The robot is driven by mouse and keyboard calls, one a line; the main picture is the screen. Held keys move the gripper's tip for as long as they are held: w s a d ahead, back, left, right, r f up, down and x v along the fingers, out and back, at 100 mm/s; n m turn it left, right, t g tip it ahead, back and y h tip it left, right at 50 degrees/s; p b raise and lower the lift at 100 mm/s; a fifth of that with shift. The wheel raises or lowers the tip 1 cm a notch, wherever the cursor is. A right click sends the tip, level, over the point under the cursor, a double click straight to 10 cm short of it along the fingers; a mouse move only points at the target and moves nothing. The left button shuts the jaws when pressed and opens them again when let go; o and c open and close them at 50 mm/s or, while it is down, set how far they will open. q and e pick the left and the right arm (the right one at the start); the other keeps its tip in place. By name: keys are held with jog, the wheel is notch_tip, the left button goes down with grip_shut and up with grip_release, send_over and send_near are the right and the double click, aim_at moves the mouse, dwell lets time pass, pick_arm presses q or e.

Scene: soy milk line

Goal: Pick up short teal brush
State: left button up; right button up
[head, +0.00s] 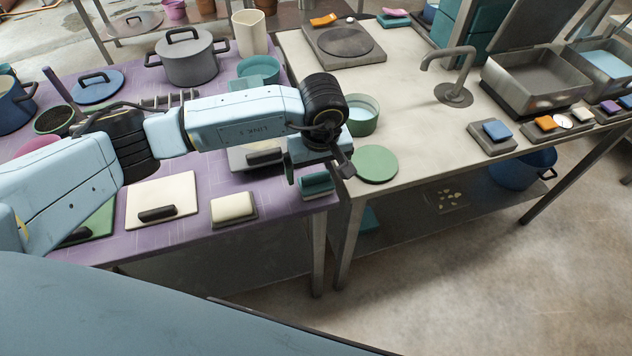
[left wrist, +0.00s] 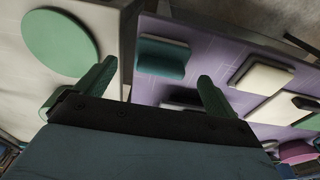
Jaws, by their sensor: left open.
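The short teal brush (head: 317,185), a small teal block with a dark underside, lies near the right front corner of the purple table (head: 275,215). In the left wrist view the teal brush (left wrist: 163,57) shows beyond the fingertips, between their lines. My left gripper (head: 318,168) is open and above the brush, hiding part of it in the head view. In the left wrist view the two green fingers of the gripper (left wrist: 157,72) stand wide apart with nothing between them. My right gripper is in neither view.
A cream block (head: 233,205) and a cream board (head: 162,200) lie left of the brush. A green disc (head: 375,164) and a green pot (head: 361,115) are on the pale table (head: 425,130) to the right. A gap separates the two tables.

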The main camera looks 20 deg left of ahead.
aim_at(316, 174)
pick_arm(q)
jog(key=f, duration=0.4)
jog(key=shift+w+a+f, duration=0.25)
jog(key=shift+f, duration=0.1)
jog(key=c, duration=1.1)
